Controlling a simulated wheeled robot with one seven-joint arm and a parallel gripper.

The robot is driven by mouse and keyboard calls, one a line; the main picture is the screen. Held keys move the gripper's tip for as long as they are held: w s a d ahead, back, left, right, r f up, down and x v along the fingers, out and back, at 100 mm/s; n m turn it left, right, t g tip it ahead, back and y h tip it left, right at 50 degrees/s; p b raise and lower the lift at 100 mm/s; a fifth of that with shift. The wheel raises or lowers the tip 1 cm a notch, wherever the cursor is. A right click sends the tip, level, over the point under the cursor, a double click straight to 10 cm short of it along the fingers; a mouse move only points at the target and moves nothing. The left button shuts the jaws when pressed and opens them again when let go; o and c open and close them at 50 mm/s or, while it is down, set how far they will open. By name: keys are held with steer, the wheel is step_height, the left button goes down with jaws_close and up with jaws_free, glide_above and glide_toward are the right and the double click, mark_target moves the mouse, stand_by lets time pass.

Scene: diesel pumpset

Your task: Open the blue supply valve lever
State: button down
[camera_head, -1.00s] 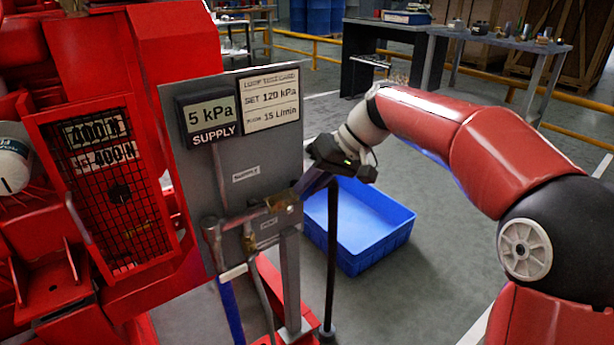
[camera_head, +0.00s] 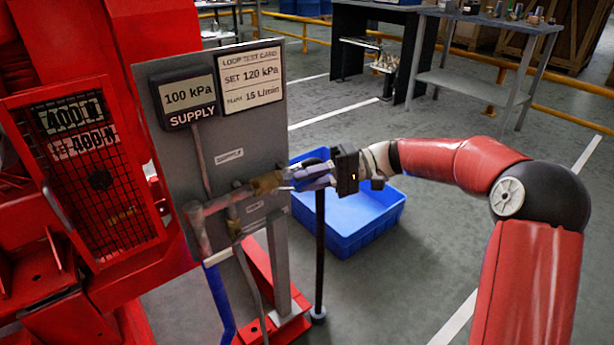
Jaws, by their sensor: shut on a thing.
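The brass supply valve (camera_head: 267,183) sits on a pipe along the front of the grey panel (camera_head: 232,135). A blue piece, the supply valve lever (camera_head: 312,168), runs right from the valve, roughly in line with the pipe. My gripper (camera_head: 315,178) is shut on the lever, coming in from the right; its fingers partly hide the lever. The supply gauge (camera_head: 186,98) on the panel reads 100 kPa.
A test card (camera_head: 251,82) beside the gauge reads SET 120 kPa. The red caged machine (camera_head: 90,180) stands close at left. A blue bin (camera_head: 362,225) is on the floor behind my gripper. A thin dark post (camera_head: 320,260) stands below it. Floor at right is clear.

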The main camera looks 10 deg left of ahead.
steer(key=shift+f+m+g+y, duration=0.3)
steer(key=shift+f+y, duration=0.2)
steer(key=shift+y, duration=0.2)
steer(key=c, duration=1.3)
jaws_free()
steer(key=shift+d, duration=0.1)
steer(key=v, duration=0.7)
steer(key=shift+w+d+b, duration=0.2)
steer(key=shift+d+b, duration=0.1)
steer(key=shift+b, duration=0.05)
